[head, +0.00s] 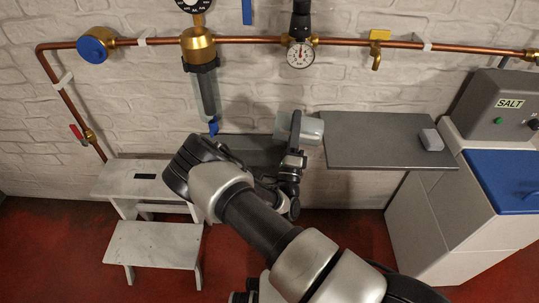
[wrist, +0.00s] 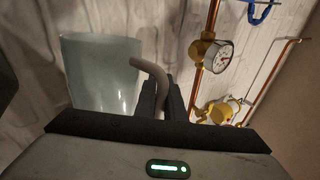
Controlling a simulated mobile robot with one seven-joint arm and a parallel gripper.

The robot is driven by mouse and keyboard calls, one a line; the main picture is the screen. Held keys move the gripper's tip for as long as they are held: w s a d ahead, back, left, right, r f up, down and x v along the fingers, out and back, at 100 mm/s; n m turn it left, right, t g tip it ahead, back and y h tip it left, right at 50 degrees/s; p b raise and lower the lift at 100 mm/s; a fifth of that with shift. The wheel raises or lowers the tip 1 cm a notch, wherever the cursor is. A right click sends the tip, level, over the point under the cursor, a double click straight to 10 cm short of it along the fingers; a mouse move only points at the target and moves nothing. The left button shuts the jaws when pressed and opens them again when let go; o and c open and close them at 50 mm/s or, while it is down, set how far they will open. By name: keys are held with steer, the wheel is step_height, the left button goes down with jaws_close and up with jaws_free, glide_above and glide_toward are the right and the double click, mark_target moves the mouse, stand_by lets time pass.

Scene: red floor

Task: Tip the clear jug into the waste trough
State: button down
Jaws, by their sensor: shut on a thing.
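The clear jug (head: 311,131) is pale and see-through. In the head view it is held up near the wall and looks tipped well over, with its body lying across the picture; the exact tilt is hard to tell. In the wrist view the jug (wrist: 103,75) fills the left, and its grey curved handle (wrist: 152,72) is between my fingers. My gripper (wrist: 169,100) is shut on this handle. In the head view my gripper (head: 296,140) partly covers the jug. The grey waste trough (head: 245,142) is below and left of the jug, partly hidden by my arm. Contents cannot be made out.
A grey shelf (head: 375,145) with a small grey block (head: 432,139) is right of the jug. A filter (head: 206,92) hangs from the copper pipe (head: 245,40) above the trough. A white step stool (head: 150,240) stands left; a salt unit (head: 500,105) stands right.

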steer(key=d+r+m+g+h+p, duration=0.1)
steer(key=m, duration=0.1)
steer(key=d+r+m+h+p, duration=0.1)
steer(key=d+m, duration=0.1)
steer(key=m, duration=0.1)
steer(key=d+r+m+g+h+p, duration=0.1)
steer(key=d+m+h, duration=0.1)
steer(key=m, duration=0.1)
steer(key=shift+s+g, duration=0.15)
steer(key=shift+g, duration=0.15)
steer(key=shift+d+r+m+g+h+p, duration=0.25)
steer(key=shift+m+g+h+p, duration=0.15)
steer(key=shift+m+p, duration=0.6)
steer(key=d+f+m+g+p, duration=0.1)
steer(key=d+m+g+p, duration=0.3)
steer(key=m, duration=0.6)
steer(key=shift+s+d+f+g+p, duration=0.25)
steer(key=shift+d+f+g+p, duration=0.15)
steer(key=shift+d+p, duration=1.05)
steer(key=shift+a, duration=0.25)
